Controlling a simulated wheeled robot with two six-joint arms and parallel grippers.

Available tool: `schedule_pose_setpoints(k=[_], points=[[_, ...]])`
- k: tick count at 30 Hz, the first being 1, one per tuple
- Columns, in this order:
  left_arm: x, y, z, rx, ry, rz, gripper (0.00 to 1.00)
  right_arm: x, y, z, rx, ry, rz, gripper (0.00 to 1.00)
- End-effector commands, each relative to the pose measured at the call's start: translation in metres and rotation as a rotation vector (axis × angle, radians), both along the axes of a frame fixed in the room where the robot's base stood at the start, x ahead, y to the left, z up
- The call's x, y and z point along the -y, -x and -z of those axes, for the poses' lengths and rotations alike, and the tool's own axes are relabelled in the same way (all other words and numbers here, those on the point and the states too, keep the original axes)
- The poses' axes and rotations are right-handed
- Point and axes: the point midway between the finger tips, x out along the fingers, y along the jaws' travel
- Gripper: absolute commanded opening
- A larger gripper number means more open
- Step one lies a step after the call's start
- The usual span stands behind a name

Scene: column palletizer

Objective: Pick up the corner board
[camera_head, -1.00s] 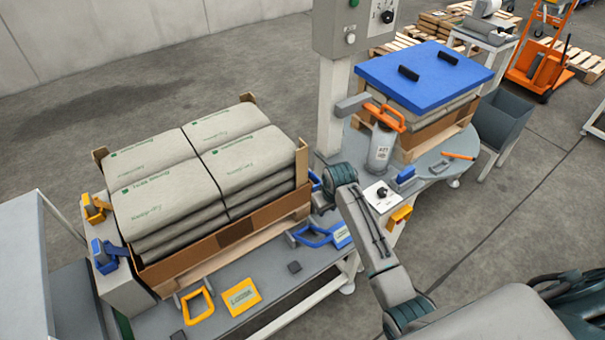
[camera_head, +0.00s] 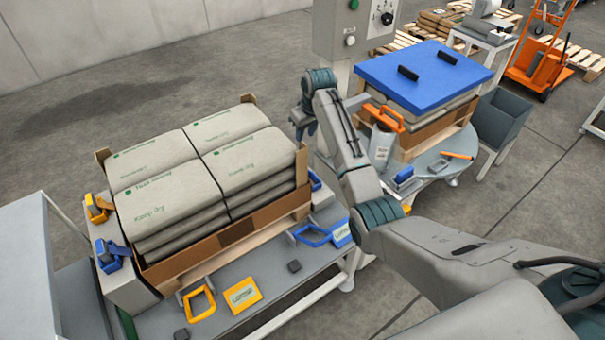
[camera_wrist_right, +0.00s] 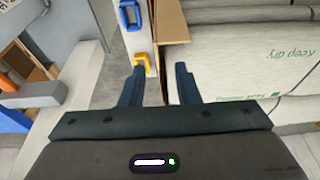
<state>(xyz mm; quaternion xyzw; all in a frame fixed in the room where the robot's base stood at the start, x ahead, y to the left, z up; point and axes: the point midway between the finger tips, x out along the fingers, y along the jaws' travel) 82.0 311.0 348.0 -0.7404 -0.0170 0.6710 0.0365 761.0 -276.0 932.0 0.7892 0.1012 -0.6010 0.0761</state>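Brown corner boards stand at the corners of the stack of grey bags. The near-right one (camera_head: 302,165) and the far one (camera_head: 249,98) show in the head view, with another (camera_head: 102,155) at the left. My right gripper (camera_head: 303,128) hangs just beyond the stack's right side, partly behind my own arm. My left gripper is not in view.
The bags (camera_head: 165,185) sit in a cardboard tray (camera_head: 230,238) on a grey bench. Yellow (camera_head: 97,208) and blue (camera_head: 110,255) clamps are at the left. A blue-lidded stack (camera_head: 425,75) stands on a round table at right. A control post rises behind my arm.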

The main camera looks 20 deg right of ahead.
Motion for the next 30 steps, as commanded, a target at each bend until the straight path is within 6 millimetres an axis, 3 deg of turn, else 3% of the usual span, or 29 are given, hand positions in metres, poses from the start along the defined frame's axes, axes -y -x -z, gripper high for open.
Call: schedule_pose_setpoints(k=[5, 13, 23, 27, 30], points=[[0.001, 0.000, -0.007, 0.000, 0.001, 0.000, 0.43, 0.000, -0.003, 0.012, -0.002, 0.000, 0.001, 0.29], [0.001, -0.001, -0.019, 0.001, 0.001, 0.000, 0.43, 0.001, -0.012, 0.049, -0.002, 0.001, 0.000, 0.29], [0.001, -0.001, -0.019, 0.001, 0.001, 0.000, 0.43, 0.001, -0.014, 0.056, 0.001, 0.001, 0.000, 0.29], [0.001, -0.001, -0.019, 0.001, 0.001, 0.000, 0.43, 0.001, -0.014, 0.056, 0.001, 0.001, 0.000, 0.02], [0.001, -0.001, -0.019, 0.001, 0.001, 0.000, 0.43, 0.001, -0.014, 0.056, 0.001, 0.001, 0.000, 0.00]])
